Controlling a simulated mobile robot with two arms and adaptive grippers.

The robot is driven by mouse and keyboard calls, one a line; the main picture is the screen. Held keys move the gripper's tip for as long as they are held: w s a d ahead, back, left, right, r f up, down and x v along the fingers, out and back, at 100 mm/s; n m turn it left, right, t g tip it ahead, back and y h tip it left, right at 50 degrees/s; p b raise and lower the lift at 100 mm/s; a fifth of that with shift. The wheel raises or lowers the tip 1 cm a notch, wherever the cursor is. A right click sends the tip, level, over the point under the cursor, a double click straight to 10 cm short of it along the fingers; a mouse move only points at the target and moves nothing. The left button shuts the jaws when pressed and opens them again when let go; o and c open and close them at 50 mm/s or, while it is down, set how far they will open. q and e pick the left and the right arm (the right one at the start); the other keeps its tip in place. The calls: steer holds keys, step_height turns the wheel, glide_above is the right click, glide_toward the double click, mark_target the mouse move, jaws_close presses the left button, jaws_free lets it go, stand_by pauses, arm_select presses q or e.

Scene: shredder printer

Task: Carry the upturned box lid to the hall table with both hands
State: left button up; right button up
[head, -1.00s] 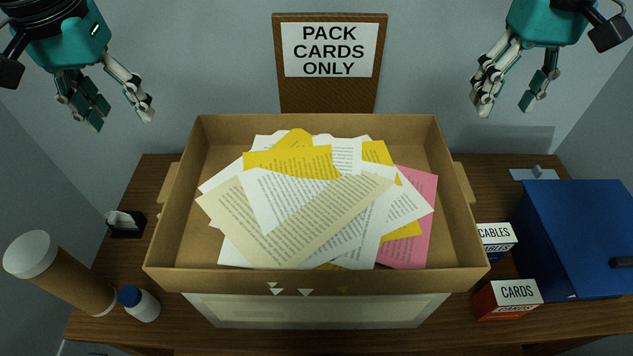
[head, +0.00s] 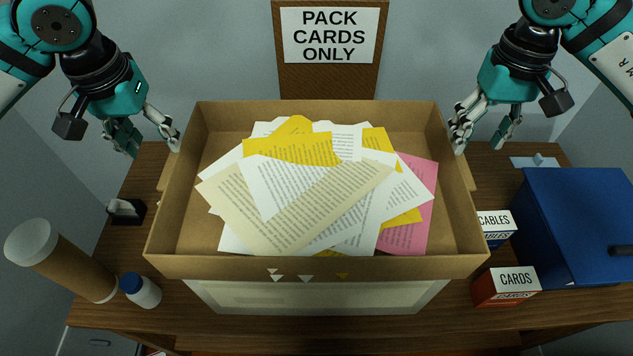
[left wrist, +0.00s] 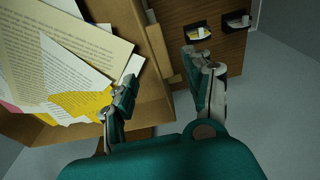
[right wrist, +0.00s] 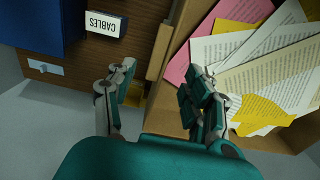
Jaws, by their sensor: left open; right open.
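The upturned box lid (head: 318,266) is a brown cardboard tray in the middle of the wooden surface, filled with loose white, cream, yellow and pink papers (head: 310,190). It has a ledge-like tab on each side. My left gripper (head: 150,146) is open at the lid's far left corner; in the left wrist view the lid's side wall (left wrist: 150,60) lies between its fingers' directions. My right gripper (head: 483,142) is open at the far right corner; the right wrist view shows the lid's wall (right wrist: 178,60) ahead between its fingers. Neither visibly grips the wall. I cannot pick out the hall table.
A sign reading PACK CARDS ONLY (head: 328,35) stands behind the lid. At right are a CABLES box (head: 495,225), a red CARDS box (head: 505,287) and a blue case (head: 585,225). At left are a cardboard tube (head: 65,265), a white bottle (head: 142,290) and a black holder (head: 127,212).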

mark_target(170, 167)
arm_select(q)
steer(key=f, duration=0.5)
steer(key=w+f, duration=0.1)
steer(key=f, duration=0.1)
steer(key=shift+f, duration=0.2)
arm_select(e)
step_height(170, 167, down, 8)
steer(key=shift+r, duration=0.25)
arm_select(q)
jaws_close()
arm_select(e)
jaws_close()
